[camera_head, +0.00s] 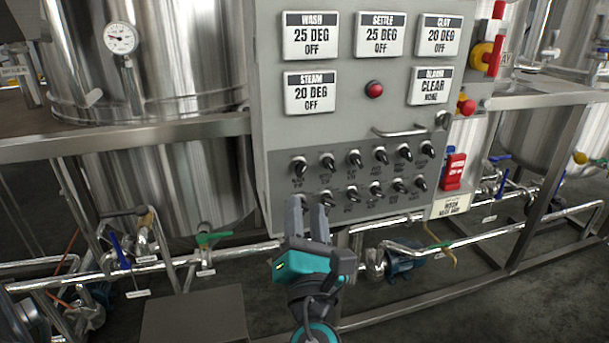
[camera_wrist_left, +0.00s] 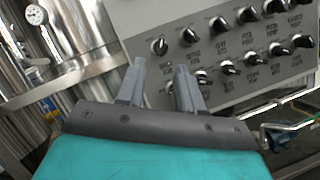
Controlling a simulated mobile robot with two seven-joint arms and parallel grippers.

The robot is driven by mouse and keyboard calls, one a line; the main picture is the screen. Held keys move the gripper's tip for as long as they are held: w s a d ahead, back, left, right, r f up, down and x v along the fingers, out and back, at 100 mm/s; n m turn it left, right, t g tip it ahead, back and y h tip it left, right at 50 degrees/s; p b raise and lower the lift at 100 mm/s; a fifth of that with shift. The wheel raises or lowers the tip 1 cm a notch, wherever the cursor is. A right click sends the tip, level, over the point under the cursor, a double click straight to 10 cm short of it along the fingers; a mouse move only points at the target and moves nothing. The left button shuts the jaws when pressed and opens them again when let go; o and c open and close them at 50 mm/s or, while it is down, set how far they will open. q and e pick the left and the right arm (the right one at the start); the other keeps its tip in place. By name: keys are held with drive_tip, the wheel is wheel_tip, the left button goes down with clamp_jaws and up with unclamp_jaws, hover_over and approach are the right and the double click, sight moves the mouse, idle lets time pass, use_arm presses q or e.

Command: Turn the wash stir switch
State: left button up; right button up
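The grey control panel (camera_head: 275,120) carries two rows of black rotary switches with small labels. I cannot read for sure which label is the wash stir one. My left gripper (camera_head: 309,206) is in front of the panel's lower left corner, fingers pointing up at the left end of the lower row. In the left wrist view its two grey fingers (camera_wrist_left: 160,68) stand apart with nothing between them. A switch at the left end of the upper row (camera_head: 299,169) shows just above the fingers. The fingers partly cover the lower row's left end. My right gripper is out of view.
Above the switches are display plates, including a wash plate (camera_head: 310,35) reading 25 DEG OFF, and a red button (camera_head: 374,90). A metal handle (camera_head: 398,132) sticks out right of centre. A steel tank (camera_head: 150,70) stands left; pipes (camera_head: 150,265) run below the panel.

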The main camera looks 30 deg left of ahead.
sight(303, 172)
use_arm(q)
drive_tip(key=x, duration=0.8)
drive_tip(key=shift+w+a+r, duration=0.1)
drive_tip(key=shift+w+a, duration=0.05)
drive_tip(key=shift+w, duration=0.05)
clamp_jaws()
